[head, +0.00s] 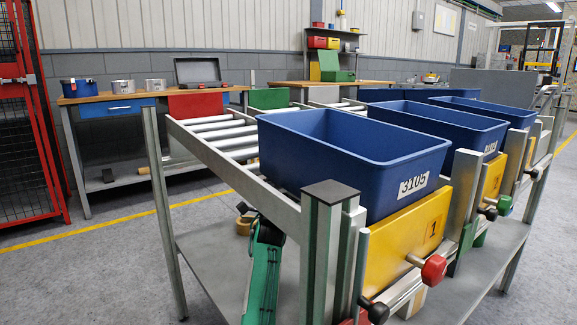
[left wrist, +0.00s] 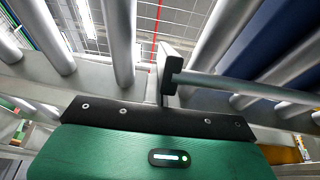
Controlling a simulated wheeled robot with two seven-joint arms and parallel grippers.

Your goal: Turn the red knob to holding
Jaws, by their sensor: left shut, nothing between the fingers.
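The red knob (head: 433,269) is on a short metal rod at the front of a yellow plate (head: 400,245) marked 1, below the blue bin labelled 3105 (head: 345,150). My left gripper (head: 247,212) is under the left side of the roller lane, behind the front post and well left of the knob. Its green body shows low in the left wrist view, with the shut, empty fingers (left wrist: 170,76) among metal rollers and rails. The red knob does not show in the left wrist view. My right gripper is not in view.
A thick metal post (head: 325,255) stands between my left gripper and the knob. A black knob (head: 376,311) sits low left of the red one. Another black knob (head: 488,213) and a green knob (head: 504,205) are at the lanes to the right.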

